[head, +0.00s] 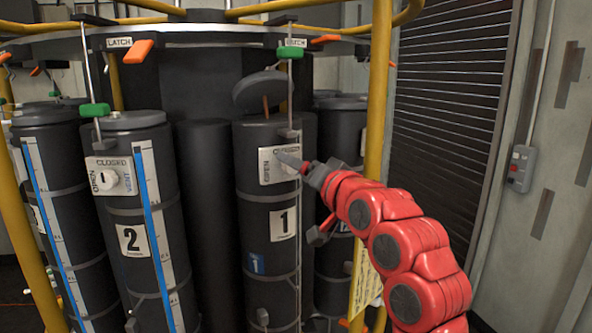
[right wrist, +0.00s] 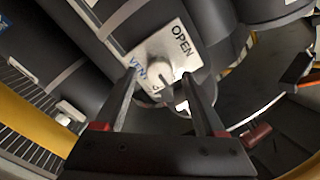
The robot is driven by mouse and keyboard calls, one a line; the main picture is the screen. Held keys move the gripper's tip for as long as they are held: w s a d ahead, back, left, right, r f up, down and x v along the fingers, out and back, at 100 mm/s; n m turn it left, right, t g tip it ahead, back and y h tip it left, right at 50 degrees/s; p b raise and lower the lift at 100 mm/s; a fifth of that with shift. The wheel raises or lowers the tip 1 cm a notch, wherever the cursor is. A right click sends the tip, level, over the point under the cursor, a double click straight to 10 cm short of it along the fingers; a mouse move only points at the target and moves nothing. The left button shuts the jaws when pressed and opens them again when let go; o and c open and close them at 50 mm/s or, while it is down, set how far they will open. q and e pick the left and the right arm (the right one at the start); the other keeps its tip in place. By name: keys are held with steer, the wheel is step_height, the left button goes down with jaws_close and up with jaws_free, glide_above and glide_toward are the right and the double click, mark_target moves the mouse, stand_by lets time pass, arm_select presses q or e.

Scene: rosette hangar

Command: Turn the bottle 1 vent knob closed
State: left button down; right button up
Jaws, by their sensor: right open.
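Bottle 1 (head: 252,210) is a dark upright cylinder with a "1" label, in the middle of the head view. Its white vent plate (head: 268,177) is near the top, partly covered by my right gripper (head: 291,161). In the right wrist view the plate (right wrist: 188,36) reads OPEN and VENT, and the round white vent knob (right wrist: 161,73) sits on it. My right gripper (right wrist: 159,75) is open, with its fingertips on either side of the knob in the picture. I cannot tell whether they touch it. The knob's setting is unclear. My left gripper is not in view.
Bottle 2 (head: 148,205), with its own vent plate and a blue gauge strip, stands at left. A yellow post (head: 376,130) rises close beside my right arm. Green and orange handles (head: 290,52) hang from the ring above. A louvred wall (head: 450,100) is at right.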

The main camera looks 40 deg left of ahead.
steer(key=b+v, duration=0.6)
steer(key=v, duration=1)
steer(key=shift+s, duration=0.1)
